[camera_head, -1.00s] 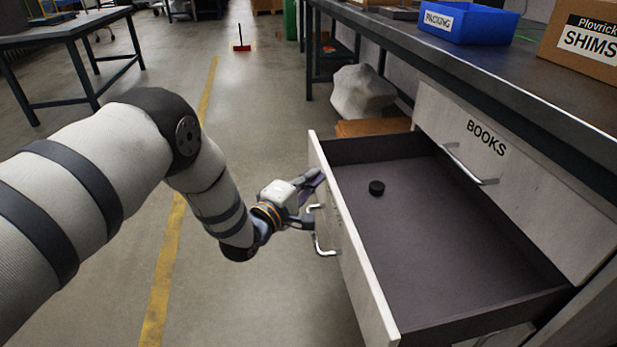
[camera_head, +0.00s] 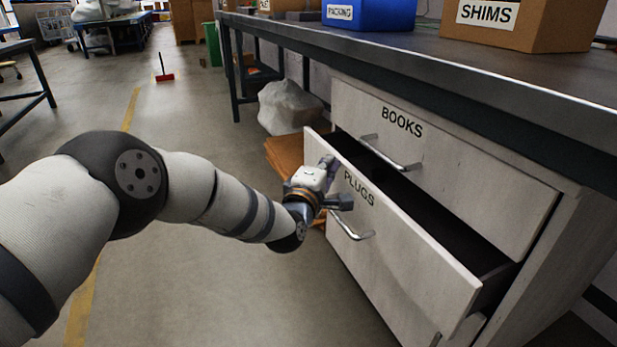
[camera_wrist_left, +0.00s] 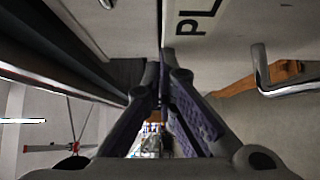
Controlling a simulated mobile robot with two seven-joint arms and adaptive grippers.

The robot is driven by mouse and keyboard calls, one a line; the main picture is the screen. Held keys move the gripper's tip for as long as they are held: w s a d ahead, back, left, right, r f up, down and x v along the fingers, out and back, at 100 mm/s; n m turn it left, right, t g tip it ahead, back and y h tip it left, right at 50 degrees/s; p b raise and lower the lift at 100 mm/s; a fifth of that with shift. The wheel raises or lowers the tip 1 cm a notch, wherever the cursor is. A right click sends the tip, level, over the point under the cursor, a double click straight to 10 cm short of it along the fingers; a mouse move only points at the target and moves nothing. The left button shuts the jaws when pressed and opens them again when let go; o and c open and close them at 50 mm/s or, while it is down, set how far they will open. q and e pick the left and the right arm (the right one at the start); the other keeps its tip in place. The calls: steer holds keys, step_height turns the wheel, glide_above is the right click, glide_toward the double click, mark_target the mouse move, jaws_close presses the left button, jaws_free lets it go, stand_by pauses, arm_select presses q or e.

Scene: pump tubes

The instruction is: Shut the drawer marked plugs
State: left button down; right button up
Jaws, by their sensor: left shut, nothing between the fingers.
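The plugs drawer (camera_head: 415,255) is the pale one below the books drawer, and it stands partly open with a dark gap behind its front. Its label PLUGS is near the left end, with a metal handle (camera_head: 352,226) below. My left gripper (camera_head: 336,182) is shut and empty, at the left end of this front, beside the label and above the handle. In the left wrist view the fingertips (camera_wrist_left: 166,58) meet close to the drawer front (camera_wrist_left: 225,28), with part of the label and the handle (camera_wrist_left: 272,76) in sight. Exact contact is hard to tell. My right gripper is out of view.
The books drawer (camera_head: 440,165) above is shut. The dark bench top (camera_head: 450,70) holds a blue packing bin (camera_head: 370,14) and a cardboard shims box (camera_head: 520,25). A pale wrapped lump (camera_head: 290,105) and brown cardboard (camera_head: 285,155) lie past the drawers.

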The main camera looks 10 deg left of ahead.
mark_target(343, 161)
arm_select(q)
steer(key=shift+w+d+f+b, duration=0.25)
steer(key=shift+w+d+b, duration=0.35)
steer(key=shift+d, duration=0.4)
steer(key=shift+w+d+r, duration=0.25)
steer(key=shift+w+d, duration=0.3)
steer(key=shift+d, duration=0.15)
steer(key=shift+a, duration=0.1)
